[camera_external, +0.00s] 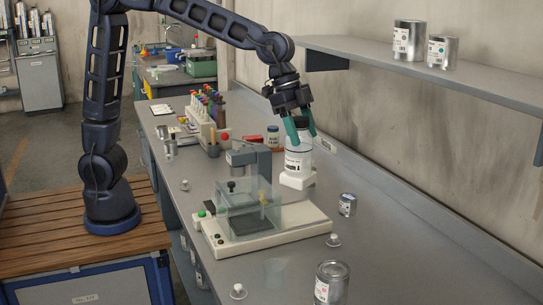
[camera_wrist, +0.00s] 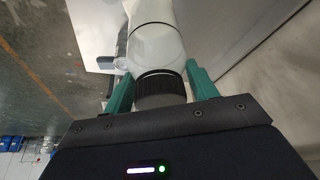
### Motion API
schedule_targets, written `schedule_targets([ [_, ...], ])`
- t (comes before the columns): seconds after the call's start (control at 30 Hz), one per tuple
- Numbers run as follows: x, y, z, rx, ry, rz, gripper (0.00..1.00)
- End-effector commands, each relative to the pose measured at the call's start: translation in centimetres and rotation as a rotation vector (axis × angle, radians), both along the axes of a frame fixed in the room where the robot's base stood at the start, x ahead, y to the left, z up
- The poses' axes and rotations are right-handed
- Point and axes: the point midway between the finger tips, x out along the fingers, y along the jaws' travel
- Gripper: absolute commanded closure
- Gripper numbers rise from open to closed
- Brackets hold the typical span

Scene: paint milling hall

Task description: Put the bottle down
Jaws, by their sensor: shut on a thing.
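The bottle (camera_external: 299,160) is white with a printed label and a dark cap. The bottle's underside is hidden.
A balance-like device with a clear shield (camera_external: 250,215) stands in front of the bottle. A small can (camera_external: 347,204) is to its right, and a larger can (camera_external: 331,283) is nearer. A shelf (camera_external: 420,72) overhangs at right.

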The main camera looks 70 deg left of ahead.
Motion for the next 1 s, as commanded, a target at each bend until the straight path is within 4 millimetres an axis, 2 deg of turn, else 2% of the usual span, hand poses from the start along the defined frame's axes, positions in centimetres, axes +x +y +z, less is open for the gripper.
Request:
schedule_targets([
  [0.03,1.3,2.0,0.1,0.001,-0.002,0.051,0.77],
  [0.2,5.1,8.5,0.1,0.001,-0.001,0.218,0.77],
  [0.5,9.7,20.8,0.4,0.0,-0.003,0.517,0.76],
  [0.73,11.4,30.8,0.6,0.001,-0.002,0.749,0.76],
  [1.0,11.2,42.7,0.8,0.001,-0.001,1.023,0.76],
])
